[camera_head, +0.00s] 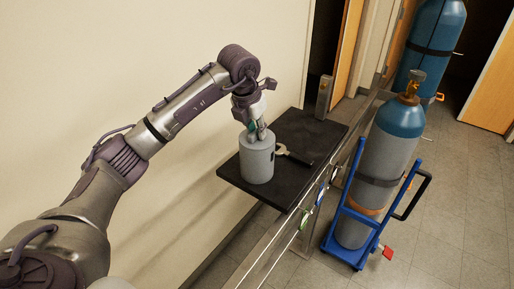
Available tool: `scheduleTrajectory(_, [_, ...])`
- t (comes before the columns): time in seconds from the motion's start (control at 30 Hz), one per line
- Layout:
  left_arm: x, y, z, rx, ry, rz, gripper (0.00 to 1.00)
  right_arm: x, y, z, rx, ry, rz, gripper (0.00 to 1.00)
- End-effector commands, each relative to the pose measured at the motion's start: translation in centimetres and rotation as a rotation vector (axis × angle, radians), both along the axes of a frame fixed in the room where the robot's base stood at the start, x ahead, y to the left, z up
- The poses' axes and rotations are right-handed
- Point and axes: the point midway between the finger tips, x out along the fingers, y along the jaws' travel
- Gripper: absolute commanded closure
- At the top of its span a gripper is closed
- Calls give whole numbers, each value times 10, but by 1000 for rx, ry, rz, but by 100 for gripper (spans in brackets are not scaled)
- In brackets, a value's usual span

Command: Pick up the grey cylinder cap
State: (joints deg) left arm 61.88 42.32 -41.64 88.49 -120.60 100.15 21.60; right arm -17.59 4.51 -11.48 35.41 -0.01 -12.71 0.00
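The grey cylinder cap (257,163) stands upright near the left end of a black shelf (235,182) against the wall. My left arm reaches in from the left, and my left gripper (258,131) points down at the top of the cap. The fingertips are at the cap's top and seem to touch it. They are small and overlap the cap's top, so I cannot tell whether they are closed on it. My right gripper is not in view.
A wrench-like tool (296,156) lies on the shelf just right of the cap. A small grey upright object (323,97) stands at the shelf's far end. A blue-topped gas cylinder (380,165) stands on a blue cart (347,251) to the right. Another cylinder (431,40) is behind.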

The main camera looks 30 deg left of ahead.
Motion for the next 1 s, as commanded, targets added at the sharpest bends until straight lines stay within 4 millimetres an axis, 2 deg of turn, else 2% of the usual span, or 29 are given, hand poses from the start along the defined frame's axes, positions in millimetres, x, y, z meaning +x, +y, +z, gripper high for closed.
scheduleTrajectory(0.03, [0,0,0,0,0,0,90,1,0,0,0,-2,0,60])
scheduleTrajectory(0.1, [0,0,0,0,0,0,100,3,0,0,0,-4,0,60])
scheduleTrajectory(0.73, [1,0,4,-1,-6,1,100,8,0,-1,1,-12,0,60])
scheduleTrajectory(1.0, [2,0,30,-2,-9,1,100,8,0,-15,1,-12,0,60])
